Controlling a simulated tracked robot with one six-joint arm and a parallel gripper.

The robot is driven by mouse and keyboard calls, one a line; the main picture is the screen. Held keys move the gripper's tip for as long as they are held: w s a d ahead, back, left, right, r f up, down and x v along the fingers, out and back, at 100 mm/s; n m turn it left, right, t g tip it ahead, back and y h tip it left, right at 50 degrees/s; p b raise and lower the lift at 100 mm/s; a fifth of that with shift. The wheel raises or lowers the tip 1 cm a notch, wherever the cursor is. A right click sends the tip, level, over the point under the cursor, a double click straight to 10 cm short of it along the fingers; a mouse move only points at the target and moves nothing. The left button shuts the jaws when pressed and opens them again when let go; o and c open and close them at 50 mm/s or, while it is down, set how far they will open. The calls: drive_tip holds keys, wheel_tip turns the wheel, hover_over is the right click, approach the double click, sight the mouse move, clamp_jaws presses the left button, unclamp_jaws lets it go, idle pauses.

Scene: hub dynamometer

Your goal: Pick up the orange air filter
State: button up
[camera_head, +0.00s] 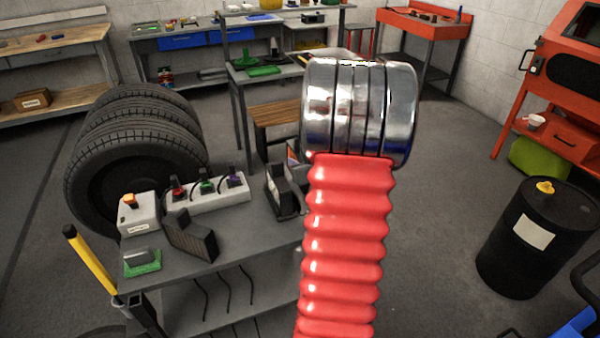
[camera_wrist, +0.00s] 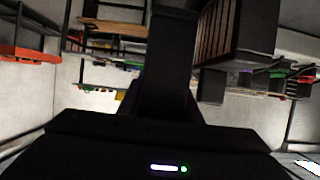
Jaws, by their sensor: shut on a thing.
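In the wrist view, a block with brownish-tan pleats and a dark side, which looks like the air filter (camera_wrist: 214,32), is at the upper right. It sits against the dark fingers of my gripper (camera_wrist: 178,40), which is shut on it. The light is dim, so I cannot tell if the pleats are truly orange. The block is cut off by the top edge. In the head view my red ribbed arm with chrome rings stands in front and hides my gripper.
A grey table (camera_head: 245,233) holds a white switch box (camera_head: 207,194), a dark pleated filter (camera_head: 190,237) and a green-based block (camera_head: 142,262). Stacked tires (camera_head: 135,145) stand behind left. A black drum (camera_head: 533,245) stands at right. Open floor lies between.

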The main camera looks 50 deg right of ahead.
drive_tip(key=shift+r, duration=1.4)
